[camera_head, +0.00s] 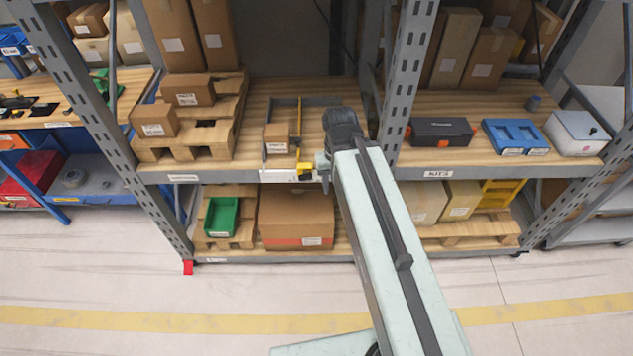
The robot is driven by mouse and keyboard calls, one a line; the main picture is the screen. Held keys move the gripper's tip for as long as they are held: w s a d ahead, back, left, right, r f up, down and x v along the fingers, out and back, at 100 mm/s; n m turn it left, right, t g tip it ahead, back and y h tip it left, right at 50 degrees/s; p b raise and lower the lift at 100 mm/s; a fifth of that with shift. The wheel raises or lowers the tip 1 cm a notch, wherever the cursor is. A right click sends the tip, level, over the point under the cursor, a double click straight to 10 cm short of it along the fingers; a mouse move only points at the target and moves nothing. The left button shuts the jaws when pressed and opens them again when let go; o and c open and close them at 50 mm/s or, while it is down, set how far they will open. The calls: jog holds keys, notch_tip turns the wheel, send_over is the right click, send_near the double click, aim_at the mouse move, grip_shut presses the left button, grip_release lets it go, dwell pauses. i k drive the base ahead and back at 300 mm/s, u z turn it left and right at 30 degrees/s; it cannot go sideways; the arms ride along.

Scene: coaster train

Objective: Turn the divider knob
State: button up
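A yellow knob (303,168) sits at the front edge of the middle shelf, on the right part of a white front strip. A thin yellow-edged divider (299,118) runs back from it along the shelf. A small brown box (277,137) stands just left of the divider. My gripper (323,172) is at the shelf's front edge, immediately right of the knob. My arm and dark wrist hide most of it. I cannot tell whether its fingers touch the knob or how far apart they are.
A wooden pallet (204,136) with small boxes is to the left. A dark case (441,132), blue tray (515,137) and white box (576,133) are to the right. A rack upright (405,80) stands right of my wrist. A large carton (297,218) is below. The floor in front is clear.

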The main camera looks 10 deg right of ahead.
aim_at(305, 175)
jog(key=z, duration=1.5)
jog(key=k, duration=1.85)
jog(key=u, duration=1.9)
jog(key=i, duration=1.05)
